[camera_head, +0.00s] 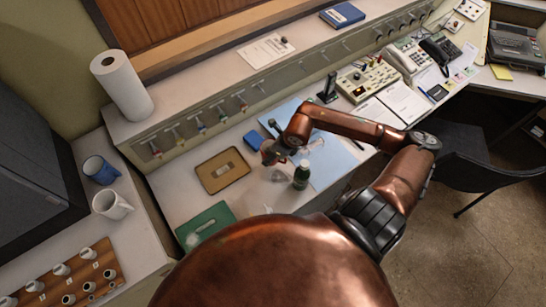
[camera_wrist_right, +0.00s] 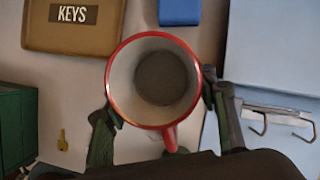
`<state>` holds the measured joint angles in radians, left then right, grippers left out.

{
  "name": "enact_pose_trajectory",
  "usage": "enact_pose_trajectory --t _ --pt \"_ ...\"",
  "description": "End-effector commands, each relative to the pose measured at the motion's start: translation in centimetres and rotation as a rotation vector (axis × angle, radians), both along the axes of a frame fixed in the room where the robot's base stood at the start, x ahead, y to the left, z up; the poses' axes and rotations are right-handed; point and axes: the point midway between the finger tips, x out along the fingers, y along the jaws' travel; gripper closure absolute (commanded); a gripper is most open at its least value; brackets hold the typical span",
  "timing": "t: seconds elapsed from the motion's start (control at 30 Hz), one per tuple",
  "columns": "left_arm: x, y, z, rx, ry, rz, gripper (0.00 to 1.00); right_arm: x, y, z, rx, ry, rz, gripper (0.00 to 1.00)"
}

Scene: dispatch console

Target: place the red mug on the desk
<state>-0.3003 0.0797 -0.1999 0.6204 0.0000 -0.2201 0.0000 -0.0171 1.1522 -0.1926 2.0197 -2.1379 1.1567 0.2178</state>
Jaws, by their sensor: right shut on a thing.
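The red mug (camera_wrist_right: 117,83) with a pale inside shows in the right wrist view, upright, its open top facing the camera and its handle toward the bottom. My right gripper (camera_wrist_right: 162,118) is shut on it, one finger on each side. In the head view my right gripper (camera_head: 273,152) is over the left part of the desk (camera_head: 180,186), near the brown tray. I cannot make out the mug there, and cannot tell whether its base touches the desk. My left gripper is not in view.
A light-blue sheet (camera_head: 335,165) lies to the right. Blue (camera_head: 101,170) and white (camera_head: 110,204) mugs stand on the left counter.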

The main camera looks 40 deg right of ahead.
Motion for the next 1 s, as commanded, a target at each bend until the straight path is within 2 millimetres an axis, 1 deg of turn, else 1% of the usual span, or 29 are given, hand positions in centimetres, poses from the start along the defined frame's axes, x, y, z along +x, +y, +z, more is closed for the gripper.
enact_pose_trajectory --t 0.27,0.3,0.4,0.5,0.87,0.9,1.0 --pt "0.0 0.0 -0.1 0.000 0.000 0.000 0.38 0.7 -1.0 -1.5 0.001 -0.001 0.000 0.82" --pt "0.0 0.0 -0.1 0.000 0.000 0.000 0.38 0.8 -1.3 -1.9 0.002 0.000 -0.001 0.82" --pt "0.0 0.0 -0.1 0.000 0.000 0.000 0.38 0.7 -1.1 -3.4 0.005 0.002 0.001 0.82" --pt "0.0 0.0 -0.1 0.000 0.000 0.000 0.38 0.8 -1.1 -4.5 0.004 -0.001 0.000 0.82" --pt "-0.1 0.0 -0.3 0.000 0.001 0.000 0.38 0.8 -1.1 -5.0 0.001 -0.001 0.001 0.82" --pt "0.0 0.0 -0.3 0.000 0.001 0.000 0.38 0.7 -1.2 -4.9 0.001 0.000 0.001 0.45" --pt "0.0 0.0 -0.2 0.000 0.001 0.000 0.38 0.7 -1.1 -4.9 0.001 0.000 0.001 0.38"
